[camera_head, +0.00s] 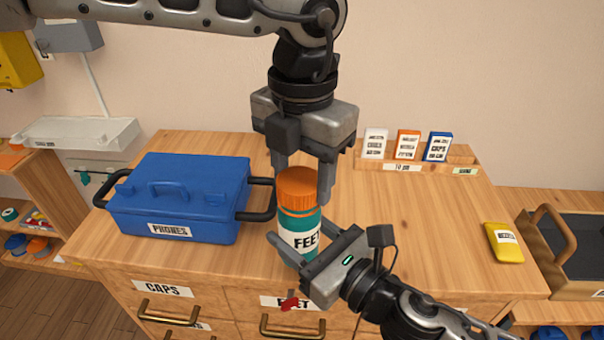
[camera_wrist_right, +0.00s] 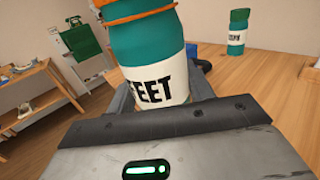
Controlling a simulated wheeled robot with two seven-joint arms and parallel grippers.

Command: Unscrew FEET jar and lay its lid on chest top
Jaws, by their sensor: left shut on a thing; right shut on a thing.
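The FEET jar (camera_head: 301,240) stands upright near the front edge of the wooden chest top (camera_head: 400,225). It has a teal body, a white label and an orange lid (camera_head: 298,186). In the right wrist view the jar body (camera_wrist_right: 155,75) fills the middle, with the top of the lid out of frame. My left gripper (camera_head: 300,184) comes from above and is shut on the orange lid. My right gripper (camera_head: 300,242) comes from the lower right and is shut on the jar body. I cannot tell whether the lid is loose.
A blue PHONES case (camera_head: 190,200) with black handles stands close on the left. A rack (camera_head: 415,160) with several small boxes is at the back right. A yellow packet (camera_head: 503,242) lies at the right edge. The right middle is clear. Labelled drawers (camera_head: 160,288) are below.

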